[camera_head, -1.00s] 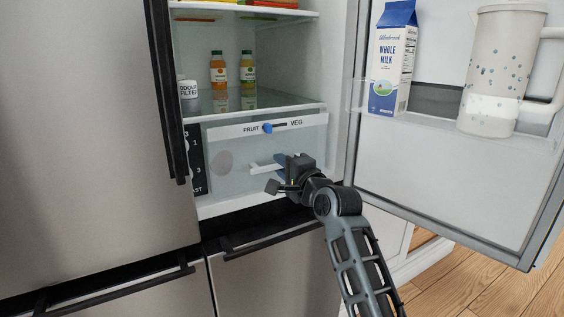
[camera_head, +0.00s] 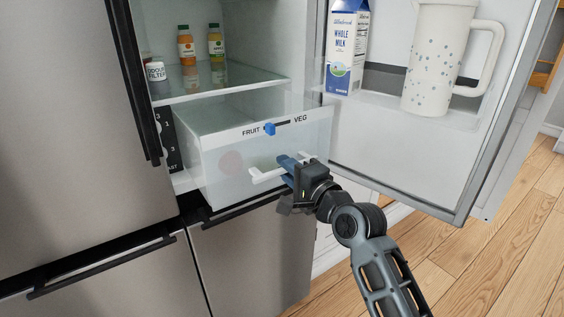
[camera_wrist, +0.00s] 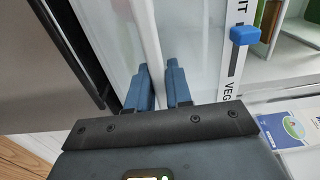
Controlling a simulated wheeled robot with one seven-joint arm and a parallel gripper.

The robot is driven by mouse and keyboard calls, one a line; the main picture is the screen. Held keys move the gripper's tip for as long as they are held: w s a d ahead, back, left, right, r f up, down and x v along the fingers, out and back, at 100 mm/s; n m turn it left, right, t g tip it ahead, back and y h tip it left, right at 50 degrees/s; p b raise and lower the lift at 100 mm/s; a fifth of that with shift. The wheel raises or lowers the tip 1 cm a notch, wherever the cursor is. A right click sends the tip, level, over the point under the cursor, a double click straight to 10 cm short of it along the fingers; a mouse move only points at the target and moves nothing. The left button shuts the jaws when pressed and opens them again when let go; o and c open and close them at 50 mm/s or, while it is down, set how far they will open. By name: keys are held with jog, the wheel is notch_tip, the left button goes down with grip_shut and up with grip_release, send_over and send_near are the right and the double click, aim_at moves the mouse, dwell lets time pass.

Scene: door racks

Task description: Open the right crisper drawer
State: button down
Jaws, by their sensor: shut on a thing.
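The right crisper drawer (camera_head: 225,185) is a clear bin with a white FRUIT/VEG strip and a blue slider (camera_head: 270,128). It stands part-way out of the fridge, its front ahead of the glass shelf above. Its white bar handle (camera_head: 265,177) crosses the front. My gripper (camera_head: 289,168) is at the right end of this handle, its blue fingers shut on it. In the wrist view the two blue fingers (camera_wrist: 160,88) sit on either side of the white handle bar (camera_wrist: 151,45). The drawer's contents are hard to make out.
The open fridge door (camera_head: 400,150) stands at the right, holding a milk carton (camera_head: 346,50) and a white pitcher (camera_head: 438,60). Bottles (camera_head: 186,45) stand on the glass shelf (camera_head: 215,80). A black freezer handle (camera_head: 240,208) runs below the drawer. Open wood floor (camera_head: 480,255) lies at the right.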

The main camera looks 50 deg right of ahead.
jog(key=c, duration=1.1)
grip_release()
jog(key=v, duration=0.8)
jog(key=shift+w, duration=0.1)
